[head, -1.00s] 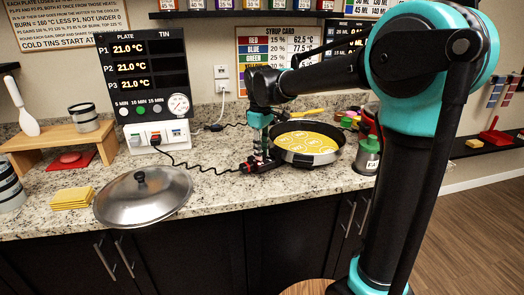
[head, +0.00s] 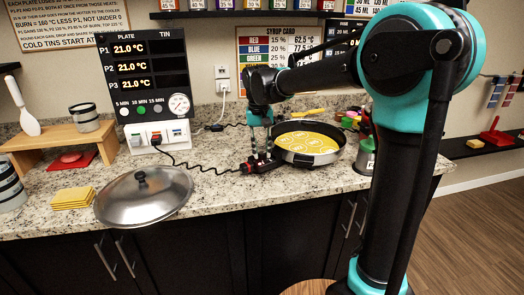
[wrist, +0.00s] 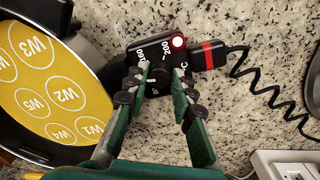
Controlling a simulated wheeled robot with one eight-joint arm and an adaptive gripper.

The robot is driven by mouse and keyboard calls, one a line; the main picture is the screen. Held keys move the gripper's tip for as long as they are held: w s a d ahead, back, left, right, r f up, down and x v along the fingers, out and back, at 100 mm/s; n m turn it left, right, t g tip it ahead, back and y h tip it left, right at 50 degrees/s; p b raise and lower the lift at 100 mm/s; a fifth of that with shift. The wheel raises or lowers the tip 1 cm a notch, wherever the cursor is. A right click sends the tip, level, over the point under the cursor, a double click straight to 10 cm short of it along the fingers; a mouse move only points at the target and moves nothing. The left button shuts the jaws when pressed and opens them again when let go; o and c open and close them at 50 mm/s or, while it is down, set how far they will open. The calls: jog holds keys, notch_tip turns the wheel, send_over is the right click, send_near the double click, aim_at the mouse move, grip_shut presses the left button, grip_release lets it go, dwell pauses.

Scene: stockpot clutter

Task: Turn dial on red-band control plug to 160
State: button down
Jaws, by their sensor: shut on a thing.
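The red-band control plug (wrist: 208,54) is a small black box with a red band at its cord end and a lit red-white light; it also shows beside the pan in the head view (head: 262,163). Its dial (wrist: 160,77) sits on the top face, partly hidden between my fingertips. White markings circle it; 200 and a C are readable, and other numbers are partly covered or unclear. I cannot tell the exact setting. My gripper (wrist: 161,76) points down over the plug, its green fingers shut on the dial from both sides. It also shows in the head view (head: 260,150).
The pan (head: 307,142) with yellow marked contents stands against the plug's right. A domed lid (head: 144,196) lies at front left, near yellow sponges (head: 73,198). A black cord (wrist: 262,92) runs from the plug towards the display panel (head: 147,85).

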aim_at(260, 152)
jog(key=m, duration=0.4)
jog(key=shift+m, duration=0.3)
jog(key=shift+w+m, duration=0.1)
jog(key=shift+m, duration=2.5)
jog(key=c, duration=1.3)
grip_release()
jog(key=shift+o, duration=0.2)
notch_tip(260, 152, up, 12)
jog(key=shift+w+a, duration=0.25)
